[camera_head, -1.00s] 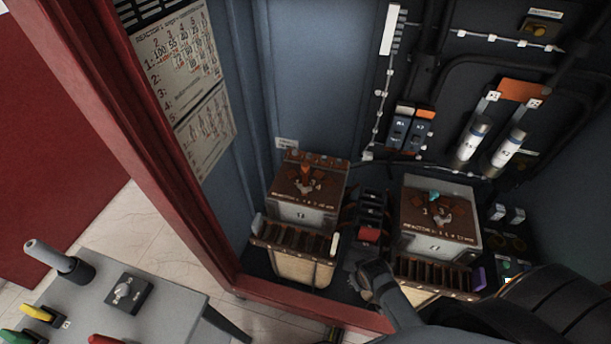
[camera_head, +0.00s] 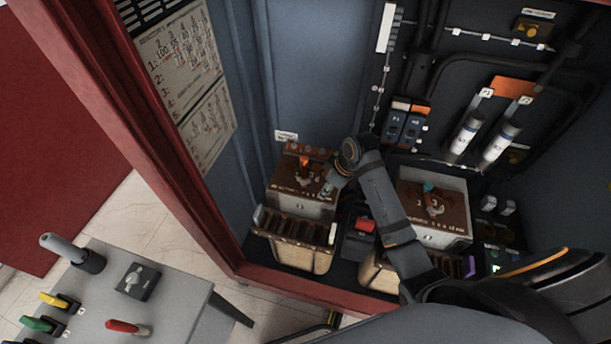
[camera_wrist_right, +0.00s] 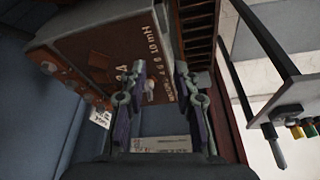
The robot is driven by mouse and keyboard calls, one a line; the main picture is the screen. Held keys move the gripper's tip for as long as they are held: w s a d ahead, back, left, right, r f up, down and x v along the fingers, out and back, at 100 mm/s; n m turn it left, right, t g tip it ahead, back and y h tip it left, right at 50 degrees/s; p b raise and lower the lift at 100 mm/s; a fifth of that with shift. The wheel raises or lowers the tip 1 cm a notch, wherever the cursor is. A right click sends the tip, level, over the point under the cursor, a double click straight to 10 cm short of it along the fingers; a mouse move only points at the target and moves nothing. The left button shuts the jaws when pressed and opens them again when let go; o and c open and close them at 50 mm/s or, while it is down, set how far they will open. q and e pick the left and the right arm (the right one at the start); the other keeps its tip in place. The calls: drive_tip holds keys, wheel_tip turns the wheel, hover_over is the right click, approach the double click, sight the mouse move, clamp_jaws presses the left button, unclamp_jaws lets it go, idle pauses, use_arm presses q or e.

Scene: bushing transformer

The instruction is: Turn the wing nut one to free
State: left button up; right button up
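The left transformer (camera_head: 300,200) has a brown top plate with a small pale wing nut (camera_head: 305,180) on it. In the right wrist view the wing nut (camera_wrist_right: 150,88) shows between and beyond the two fingers. My right gripper (camera_wrist_right: 160,72) is open and empty, its fingertips over the brown plate; I cannot tell whether they touch it. In the head view the right gripper (camera_head: 328,190) is at the right edge of that plate. My left gripper is not in view.
An orange knob (camera_head: 304,162) rises behind the wing nut. The red cabinet frame (camera_head: 190,200) borders the left and front. A grey table (camera_head: 170,300) with several handles is outside.

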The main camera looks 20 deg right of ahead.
sight(304, 178)
drive_tip(key=w+r+n+y, duration=0.1)
drive_tip(key=w+r+n, duration=0.2)
drive_tip(key=w+r, duration=0.3)
drive_tip(key=x, duration=0.3)
drive_tip(key=p+x, duration=0.1)
drive_tip(key=x, duration=0.3)
drive_tip(key=a+x, duration=0.1)
drive_tip(key=x, duration=0.2)
drive_tip(key=shift+a+f+p, duration=0.1)
drive_tip(key=shift+p, duration=0.25)
clamp_jaws()
